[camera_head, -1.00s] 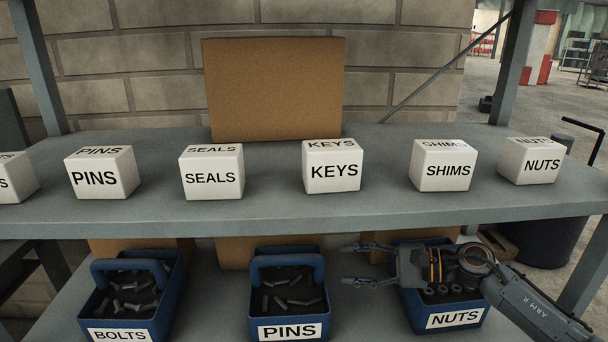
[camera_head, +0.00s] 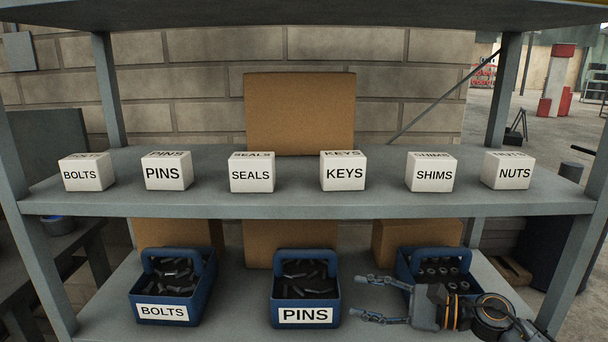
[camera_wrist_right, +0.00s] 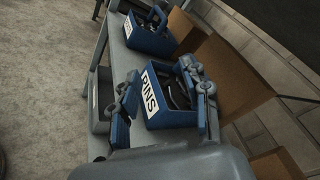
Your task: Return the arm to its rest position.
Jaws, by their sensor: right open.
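My right gripper (camera_head: 372,299) is open and empty at the lower right of the head view, pointing left. It is in front of the lower shelf, between the PINS bin and the NUTS bin, and overlaps the front of the NUTS bin (camera_head: 403,270), hiding its label. In the right wrist view the two open fingers (camera_wrist_right: 160,98) frame the blue PINS bin (camera_wrist_right: 176,120), which looks apart from them. My left gripper is not in view.
White labelled boxes, from BOLTS (camera_head: 86,172) to NUTS (camera_head: 507,170), stand in a row on the upper shelf (camera_head: 300,204). The BOLTS bin (camera_head: 203,294) and PINS bin (camera_head: 305,294) stand on the lower shelf. Grey posts (camera_head: 572,265) bound the rack. Cardboard boxes (camera_head: 300,115) stand behind.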

